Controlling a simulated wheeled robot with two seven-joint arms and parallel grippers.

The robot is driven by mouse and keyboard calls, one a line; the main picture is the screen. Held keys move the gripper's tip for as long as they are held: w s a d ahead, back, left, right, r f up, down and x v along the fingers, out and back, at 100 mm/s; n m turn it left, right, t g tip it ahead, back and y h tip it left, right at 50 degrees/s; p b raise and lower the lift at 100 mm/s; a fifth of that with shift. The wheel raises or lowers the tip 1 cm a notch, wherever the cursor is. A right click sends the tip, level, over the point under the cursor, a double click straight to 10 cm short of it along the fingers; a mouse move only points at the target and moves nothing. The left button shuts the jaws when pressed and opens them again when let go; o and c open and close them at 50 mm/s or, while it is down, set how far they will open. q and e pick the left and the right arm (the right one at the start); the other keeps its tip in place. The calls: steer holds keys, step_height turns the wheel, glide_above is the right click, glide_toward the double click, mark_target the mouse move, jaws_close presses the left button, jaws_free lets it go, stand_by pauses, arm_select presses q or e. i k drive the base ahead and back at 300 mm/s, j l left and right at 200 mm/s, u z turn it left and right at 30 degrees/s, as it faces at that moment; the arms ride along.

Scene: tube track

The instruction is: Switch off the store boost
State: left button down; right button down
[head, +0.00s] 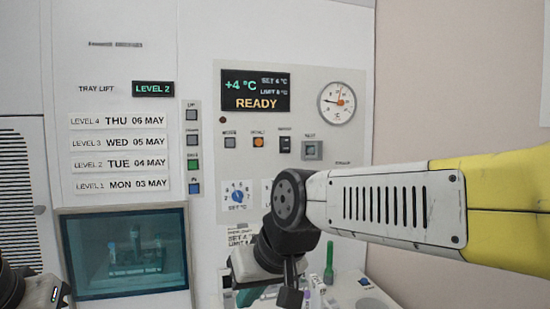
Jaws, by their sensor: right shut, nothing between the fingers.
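The store's control panel (330,180) is upright on the white cabinet. Its display (255,91) reads +4 °C and READY. Below it are a grey button (230,142), an orange-lit button (258,142), a small dark rocker switch (285,145) and a square grey button (312,150). Their small labels are too blurred to read surely, so I cannot tell which is the boost. My right gripper (291,295) is shut and empty, low in front of the panel, below these controls and apart from them. My left wrist shows at the bottom left corner; its fingers are out of view.
A blue dial (237,197) sits lower on the panel, and a round gauge (337,103) at upper right. The tray lift buttons (193,140) are left of the panel. A glass window (128,255) shows tubes. A green-capped tube (328,262) stands behind my right gripper.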

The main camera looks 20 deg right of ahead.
mark_target(285, 141)
steer(key=z, duration=1.05)
